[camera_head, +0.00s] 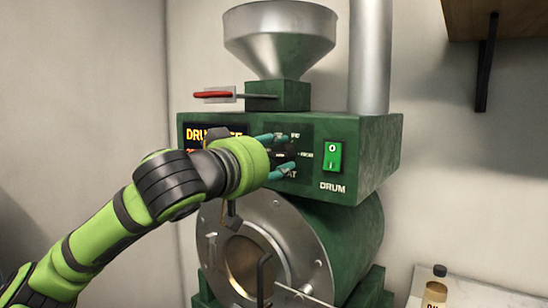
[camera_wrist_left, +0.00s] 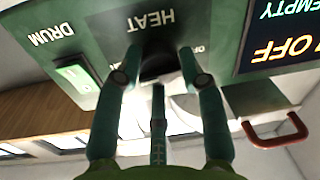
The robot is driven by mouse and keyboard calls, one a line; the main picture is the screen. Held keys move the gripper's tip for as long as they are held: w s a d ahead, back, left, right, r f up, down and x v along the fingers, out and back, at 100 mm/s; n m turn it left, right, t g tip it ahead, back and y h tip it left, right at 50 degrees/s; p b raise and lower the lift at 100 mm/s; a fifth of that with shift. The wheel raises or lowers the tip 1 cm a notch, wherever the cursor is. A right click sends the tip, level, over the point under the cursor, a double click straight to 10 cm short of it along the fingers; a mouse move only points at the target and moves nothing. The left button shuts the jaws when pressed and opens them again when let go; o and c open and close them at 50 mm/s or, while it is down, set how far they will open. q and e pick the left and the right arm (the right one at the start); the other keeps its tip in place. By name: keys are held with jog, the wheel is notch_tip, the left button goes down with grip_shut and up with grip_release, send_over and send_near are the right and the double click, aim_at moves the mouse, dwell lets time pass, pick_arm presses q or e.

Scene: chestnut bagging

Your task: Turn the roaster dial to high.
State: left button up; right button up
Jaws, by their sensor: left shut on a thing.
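The green roaster (camera_head: 375,150) stands against the wall, with a dark dial panel marked HEAT on its front. My left gripper (camera_head: 288,153) is at this panel, its teal fingers shut on the black dial. In the left wrist view, which is upside down, the dark dial (camera_wrist_left: 158,64) sits between the fingertips of the left gripper (camera_wrist_left: 155,72), below the word HEAT. The fingers hide most of the dial and its pointer, so I cannot tell its setting. The small labels around it are partly covered. My right gripper is not in view.
A green DRUM switch (camera_head: 332,156) is right of the dial; a lit display (camera_wrist_left: 280,40) reading OFF and EMPTY is on its other side. A red-handled slide (camera_head: 213,94) sits below the metal hopper (camera_head: 278,35). The round drum front (camera_head: 290,235) is below my arm. A bottle (camera_head: 435,290) stands lower right.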

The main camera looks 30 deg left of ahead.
pick_arm(q)
jog(key=shift+d+f+m, duration=0.1)
jog(key=shift+f+m, duration=0.2)
jog(key=shift+m, duration=0.4)
jog(key=o, duration=1.1)
jog(key=shift+o, duration=0.2)
jog(key=shift+r, duration=0.1)
jog(key=shift+s, duration=0.15)
jog(key=s, duration=1.1)
jog(key=shift+s+a, duration=0.35)
